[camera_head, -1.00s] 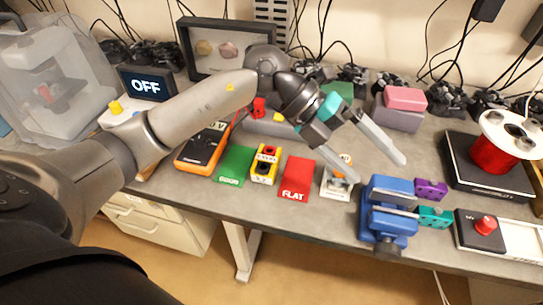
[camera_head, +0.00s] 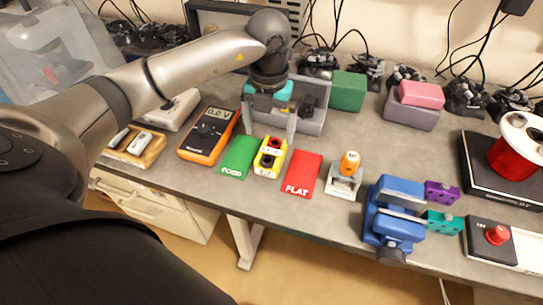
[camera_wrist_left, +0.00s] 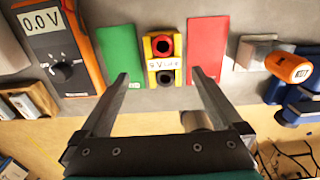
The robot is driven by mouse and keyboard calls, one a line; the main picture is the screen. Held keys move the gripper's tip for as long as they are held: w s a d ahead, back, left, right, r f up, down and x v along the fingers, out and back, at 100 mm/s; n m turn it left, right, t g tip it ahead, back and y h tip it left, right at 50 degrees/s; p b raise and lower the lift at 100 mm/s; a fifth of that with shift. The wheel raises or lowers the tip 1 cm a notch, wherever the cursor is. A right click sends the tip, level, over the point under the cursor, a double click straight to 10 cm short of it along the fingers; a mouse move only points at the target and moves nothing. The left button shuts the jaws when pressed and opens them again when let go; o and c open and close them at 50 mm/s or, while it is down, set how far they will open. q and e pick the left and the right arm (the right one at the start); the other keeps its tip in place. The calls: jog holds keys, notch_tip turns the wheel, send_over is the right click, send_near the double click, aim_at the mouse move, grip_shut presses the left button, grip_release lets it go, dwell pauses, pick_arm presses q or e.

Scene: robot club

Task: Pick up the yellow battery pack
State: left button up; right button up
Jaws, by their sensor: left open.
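The yellow battery pack (camera_head: 267,163) lies on the grey table between a green GOOD card (camera_head: 238,157) and a red FLAT card (camera_head: 303,174). It has a red and a black round terminal on top. My left gripper (camera_head: 270,137) points down just above and behind the pack in the head view, its two fingers spread and empty. In the left wrist view the pack (camera_wrist_left: 164,76) shows between the fingertips of the left gripper (camera_wrist_left: 160,76), with no visible contact. My right gripper is in neither view.
An orange multimeter (camera_head: 207,134) lies left of the green card. A grey stand (camera_head: 343,183) with an orange cylinder is to the right, then a blue vice (camera_head: 394,215). A grey bin (camera_head: 305,108) and green block (camera_head: 348,91) stand behind. The table's front edge is close.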

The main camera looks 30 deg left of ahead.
aim_at(272, 151)
pick_arm(q)
jog(key=f, duration=0.7)
jog(key=shift+s+d+f, duration=0.1)
jog(key=shift+d+f, duration=0.2)
jog(key=shift+r, duration=0.1)
grip_shut()
dwell(0.5)
